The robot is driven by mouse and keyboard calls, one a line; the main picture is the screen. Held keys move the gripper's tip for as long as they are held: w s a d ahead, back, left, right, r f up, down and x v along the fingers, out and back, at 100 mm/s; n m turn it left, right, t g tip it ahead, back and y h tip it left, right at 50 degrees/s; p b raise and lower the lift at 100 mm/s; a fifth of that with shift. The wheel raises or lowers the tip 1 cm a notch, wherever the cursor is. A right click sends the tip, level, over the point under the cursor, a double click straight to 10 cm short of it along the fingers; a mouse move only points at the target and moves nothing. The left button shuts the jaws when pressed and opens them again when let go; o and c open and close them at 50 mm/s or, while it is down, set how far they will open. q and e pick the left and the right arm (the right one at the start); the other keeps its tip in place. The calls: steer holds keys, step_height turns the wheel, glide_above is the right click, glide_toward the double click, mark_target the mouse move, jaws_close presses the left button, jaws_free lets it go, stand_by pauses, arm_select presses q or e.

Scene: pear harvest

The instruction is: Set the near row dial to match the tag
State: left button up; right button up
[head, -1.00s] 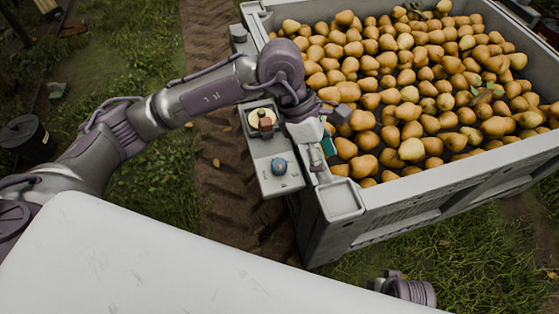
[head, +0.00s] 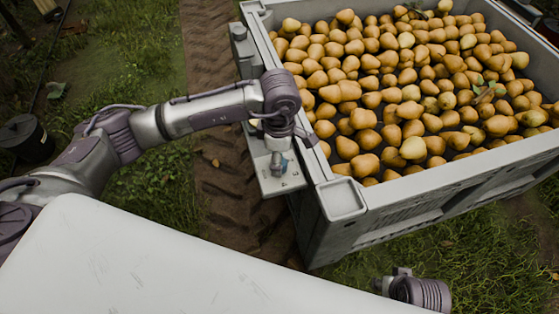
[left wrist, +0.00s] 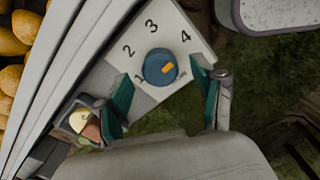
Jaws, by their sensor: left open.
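A round blue dial (left wrist: 152,72) with an orange mark sits on a pale plate (left wrist: 112,72) printed 1, 2, 3 and 4. The mark lies on the dial's right side, in the picture, and points up and right, below the 4. My left gripper (left wrist: 162,74) is open, its two green-padded fingers on either side of the dial with gaps. I cannot tell how high above the plate they are. In the head view my left gripper (head: 277,158) hangs over the control panel (head: 284,184) and partly hides the dial. I cannot make out a tag. My right gripper is out of view.
A large grey bin (head: 343,199) full of pears (head: 400,90) stands right beside the panel. A small dark-rimmed holder (left wrist: 86,122) with a yellow and reddish piece lies beside the left finger. A dirt track and grass lie left of the panel.

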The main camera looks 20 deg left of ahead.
arm_select(q)
steer(key=shift+f, duration=0.95)
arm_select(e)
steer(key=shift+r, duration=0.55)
arm_select(q)
steer(key=shift+c, duration=0.2)
steer(key=c, duration=1.1)
